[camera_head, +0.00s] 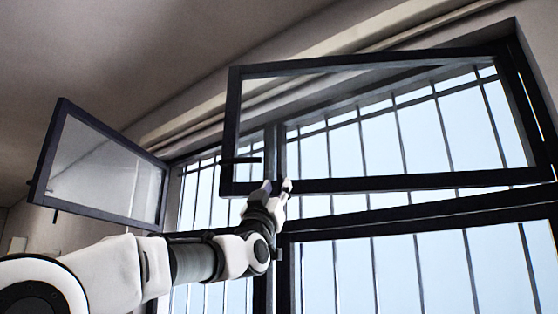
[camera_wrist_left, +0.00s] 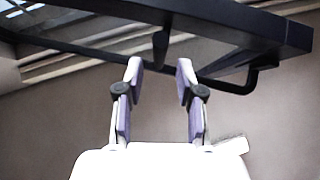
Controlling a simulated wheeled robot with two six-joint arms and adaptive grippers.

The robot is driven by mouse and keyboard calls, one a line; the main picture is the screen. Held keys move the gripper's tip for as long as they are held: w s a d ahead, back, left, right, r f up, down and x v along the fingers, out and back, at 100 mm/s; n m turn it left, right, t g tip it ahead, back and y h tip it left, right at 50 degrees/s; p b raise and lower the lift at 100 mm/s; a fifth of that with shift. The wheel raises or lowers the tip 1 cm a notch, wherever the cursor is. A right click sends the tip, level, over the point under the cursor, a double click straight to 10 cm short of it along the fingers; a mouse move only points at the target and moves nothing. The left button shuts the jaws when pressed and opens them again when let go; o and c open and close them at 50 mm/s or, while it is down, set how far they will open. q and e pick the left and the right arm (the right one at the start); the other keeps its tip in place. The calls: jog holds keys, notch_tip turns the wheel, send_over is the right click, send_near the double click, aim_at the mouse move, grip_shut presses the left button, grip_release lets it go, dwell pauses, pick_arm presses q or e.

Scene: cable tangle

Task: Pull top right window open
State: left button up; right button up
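The top right window (camera_head: 390,184) has a dark frame and clear glass. It stands swung inward, its left edge well away from the dark fixed frame and its right side near the wall. A dark handle (camera_head: 241,160) sticks out at its left edge. My left gripper (camera_head: 277,186) is at the window's bottom rail near the lower left corner. In the left wrist view my left gripper (camera_wrist_left: 160,72) has its fingers apart with nothing clearly held. The window's frame (camera_wrist_left: 215,22) and the bent handle (camera_wrist_left: 238,84) are just beyond the fingertips; contact cannot be told. My right gripper is not seen.
Another window (camera_head: 103,165) stands open at the left. Dark bars (camera_head: 402,135) run behind the openings. A lower right pane (camera_head: 420,270) sits below the dark crossbar (camera_head: 420,215). Free room lies between the two open windows.

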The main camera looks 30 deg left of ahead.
aim_at(279, 190)
pick_arm(q)
jog(key=p+x, duration=0.1)
jog(key=x, duration=0.1)
jog(key=shift+w+r, duration=0.1)
jog(key=shift+w, duration=0.3)
jog(key=shift+w+a, duration=0.15)
jog(key=shift+w, duration=0.25)
jog(key=shift+s, duration=0.35)
grip_shut()
jog(key=shift+w, duration=0.1)
